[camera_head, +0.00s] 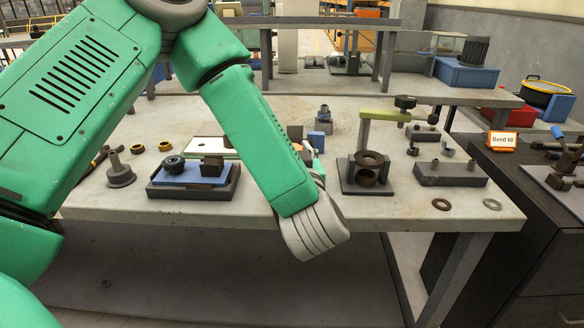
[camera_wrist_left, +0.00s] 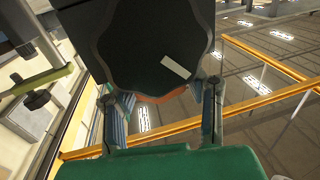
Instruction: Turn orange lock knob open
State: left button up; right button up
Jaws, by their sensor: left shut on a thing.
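An orange rounded edge, which looks like the orange lock knob (camera_wrist_left: 162,97), shows between the fingers of my left gripper (camera_wrist_left: 164,108) in the left wrist view. The arbor press body cannot be made out behind the arm. My right gripper is not in view.
The worktable (camera_head: 400,217) holds a stand with an olive bar (camera_head: 383,115), a dark block with pegs (camera_head: 450,173), a blue-topped plate (camera_head: 185,177) and several rings.

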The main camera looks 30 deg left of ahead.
pick_arm(q)
jog(key=shift+w+d+r+n+g+y, duration=0.1)
jog(key=shift+d+n+g+y, duration=0.05)
jog(key=shift+n+g+y, duration=0.45)
jog(key=shift+r+n+g+y, duration=0.15)
jog(key=shift+n+g+y, duration=0.75)
jog(key=shift+g, duration=0.2)
jog(key=n+g+y+p, duration=0.1)
jog(key=n+g, duration=0.1)
jog(key=g, duration=0.1)
jog(key=n+g+y+p, duration=0.1)
jog(key=n+g, duration=0.1)
jog(key=g, duration=0.1)
jog(key=shift+g+y, duration=0.3)
jog(key=n+g+p, duration=0.1)
jog(key=n+g, duration=0.2)
jog(key=g, duration=0.1)
jog(key=n+g+p, duration=0.1)
jog(key=n+g, duration=0.1)
jog(key=g, duration=0.2)
jog(key=shift+w+n+p, duration=0.1)
jog(key=shift+n+p, duration=0.25)
jog(key=shift+n, duration=0.05)
jog(key=shift+f+g, duration=0.2)
jog(key=shift+g, duration=0.1)
jog(key=o, duration=0.9)
jog(key=shift+o, duration=1.4)
jog(key=shift+w, duration=0.1)
